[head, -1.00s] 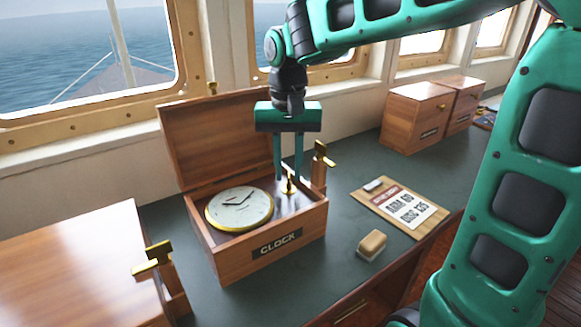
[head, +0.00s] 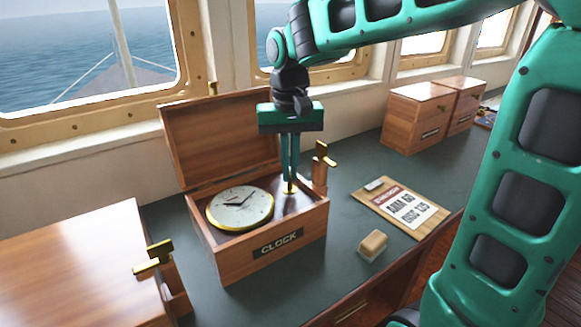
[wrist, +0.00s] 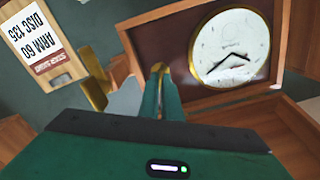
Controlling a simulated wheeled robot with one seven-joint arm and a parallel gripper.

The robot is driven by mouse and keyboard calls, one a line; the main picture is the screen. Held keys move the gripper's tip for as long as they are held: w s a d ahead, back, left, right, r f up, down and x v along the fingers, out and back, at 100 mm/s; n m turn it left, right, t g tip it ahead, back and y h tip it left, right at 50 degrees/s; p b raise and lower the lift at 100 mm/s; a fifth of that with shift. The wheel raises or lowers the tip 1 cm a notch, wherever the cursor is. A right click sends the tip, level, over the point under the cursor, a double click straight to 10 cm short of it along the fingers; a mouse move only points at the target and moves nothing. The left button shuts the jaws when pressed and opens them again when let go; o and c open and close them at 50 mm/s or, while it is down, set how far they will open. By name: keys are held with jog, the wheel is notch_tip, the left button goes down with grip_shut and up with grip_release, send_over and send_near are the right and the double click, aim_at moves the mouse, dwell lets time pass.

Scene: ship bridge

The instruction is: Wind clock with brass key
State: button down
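The clock (head: 240,208) has a white dial with a brass rim and lies face up in an open wooden box with a CLOCK label (head: 278,243). The dial also shows in the wrist view (wrist: 230,48). My gripper (head: 290,180) points down into the box, to the right of the dial. Its fingers are together on a small upright brass key (head: 289,189), mostly hidden by them. A bit of brass shows at the fingertips in the wrist view (wrist: 158,68). The key's lower end is at the box's inner panel; I cannot tell how it is seated.
A brass piece (head: 322,152) on a wooden post stands close right of my gripper. A similar brass piece (head: 153,257) is at left. A clipboard (head: 400,207) and a tan block (head: 372,245) lie on the counter. The raised lid (head: 220,140) stands behind.

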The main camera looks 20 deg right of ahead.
jog(key=n, duration=0.5)
jog(key=shift+n, duration=0.4)
dwell(0.4)
jog(key=c, duration=2)
grip_release()
jog(key=shift+r, duration=0.1)
notch_tip(320, 180, up, 11)
jog(key=shift+w+f, duration=0.1)
jog(key=shift+f, duration=0.1)
